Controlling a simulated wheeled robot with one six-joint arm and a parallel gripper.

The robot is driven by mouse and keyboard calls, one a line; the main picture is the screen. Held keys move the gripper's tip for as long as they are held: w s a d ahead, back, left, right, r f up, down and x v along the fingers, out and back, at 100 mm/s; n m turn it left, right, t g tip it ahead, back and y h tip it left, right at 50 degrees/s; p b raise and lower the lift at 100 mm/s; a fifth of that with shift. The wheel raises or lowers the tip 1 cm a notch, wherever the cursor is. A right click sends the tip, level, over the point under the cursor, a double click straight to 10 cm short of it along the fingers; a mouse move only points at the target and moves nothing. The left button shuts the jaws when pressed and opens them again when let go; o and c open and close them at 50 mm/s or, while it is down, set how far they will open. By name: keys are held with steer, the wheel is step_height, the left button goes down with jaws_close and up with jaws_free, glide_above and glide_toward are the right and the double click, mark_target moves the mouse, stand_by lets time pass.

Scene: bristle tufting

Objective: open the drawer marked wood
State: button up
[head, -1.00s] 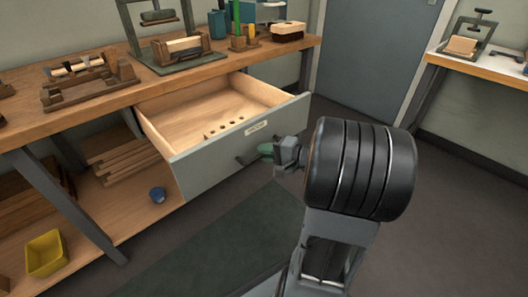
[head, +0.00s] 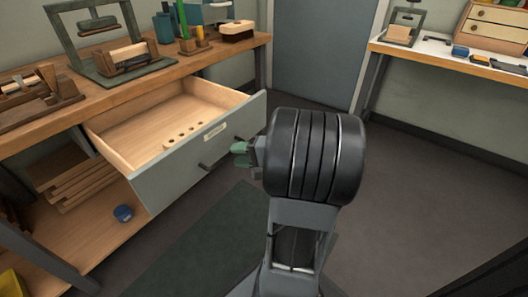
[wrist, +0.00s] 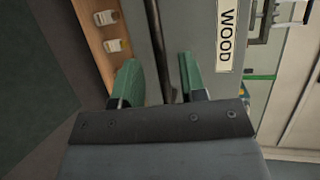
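The drawer marked wood (head: 185,165) stands pulled well out from under the workbench, its grey front facing me and its pale wooden inside showing. The "WOOD" label (wrist: 226,32) is readable in the wrist view. A dark bar handle (head: 217,156) is on the drawer front; it also shows in the wrist view (wrist: 157,45). My gripper (head: 239,152) is just right of the handle in the head view. In the wrist view its green fingers (wrist: 160,82) are apart, with the bar lying between them in the picture and no clear contact.
Several small pieces or holes line the drawer floor near its front. The workbench (head: 175,78) above carries fixtures and a brush (head: 238,31). A blue cup (head: 123,213) sits on the lower shelf. A second bench (head: 450,58) stands at the right, with open floor between.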

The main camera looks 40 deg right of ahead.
steer(key=p+v, duration=0.2)
steer(key=v, duration=0.8)
steer(key=shift+p, duration=0.3)
steer(key=a+r+n+g+h+p, duration=0.2)
steer(key=a+r+n+g+p, duration=0.4)
steer(key=a+r+g+p, duration=0.85)
steer(key=a+r+n+t+h+p, duration=0.2)
steer(key=a+r+n+h+p, duration=0.1)
steer(key=r+p, duration=0.7)
steer(key=a+r+n+t+h+p, duration=0.3)
steer(key=r+p, duration=0.8)
steer(key=shift+w+a+h+p, duration=0.2)
steer(key=shift+h+p, duration=0.1)
steer(key=shift+h, duration=0.1)
